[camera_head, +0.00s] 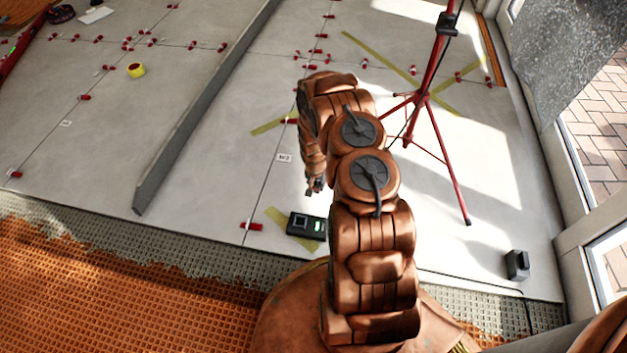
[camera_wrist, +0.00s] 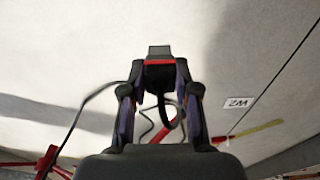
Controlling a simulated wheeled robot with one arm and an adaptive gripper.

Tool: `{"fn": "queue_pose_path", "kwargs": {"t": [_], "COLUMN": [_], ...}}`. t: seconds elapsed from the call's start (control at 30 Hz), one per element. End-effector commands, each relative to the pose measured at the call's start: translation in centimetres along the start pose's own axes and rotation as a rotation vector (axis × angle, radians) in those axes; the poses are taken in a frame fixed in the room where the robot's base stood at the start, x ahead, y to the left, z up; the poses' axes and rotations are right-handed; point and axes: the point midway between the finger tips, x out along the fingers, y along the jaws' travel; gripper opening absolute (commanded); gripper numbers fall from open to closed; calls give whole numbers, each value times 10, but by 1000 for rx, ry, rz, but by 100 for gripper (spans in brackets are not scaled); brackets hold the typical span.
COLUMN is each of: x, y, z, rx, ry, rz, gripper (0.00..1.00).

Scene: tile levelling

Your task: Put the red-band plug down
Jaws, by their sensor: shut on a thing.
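My gripper (camera_wrist: 158,90) is shut on the red-band plug (camera_wrist: 159,52), a dark block with a red stripe across it, in the wrist view. A black cable runs from it, looping between the fingers and off to the left. Pale tile floor lies beyond the plug; I cannot tell how far. In the head view my gripper (camera_head: 315,186) points down over the tiles, left of my arm. The plug cannot be made out there.
A black device with a green display (camera_head: 306,226) sits on the floor near my gripper. A red tripod (camera_head: 423,98) stands at the right, a small black box (camera_head: 517,265) nearer. A long grey straightedge (camera_head: 205,105) crosses the left tiles. Red levelling clips dot the joints.

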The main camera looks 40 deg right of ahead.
Motion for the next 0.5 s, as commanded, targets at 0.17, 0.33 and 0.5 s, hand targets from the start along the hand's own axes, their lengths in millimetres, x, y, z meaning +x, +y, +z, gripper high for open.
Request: {"fn": "queue_pose_path", "kwargs": {"t": [0.17,0.33,0.5], "x": [7,10,10], "y": [-10,-17,-20], "z": [-23,-40,-46], "rx": [0,0,0], "ry": [2,3,1], "rz": [-1,-1,1], "gripper": [0,0,0]}}
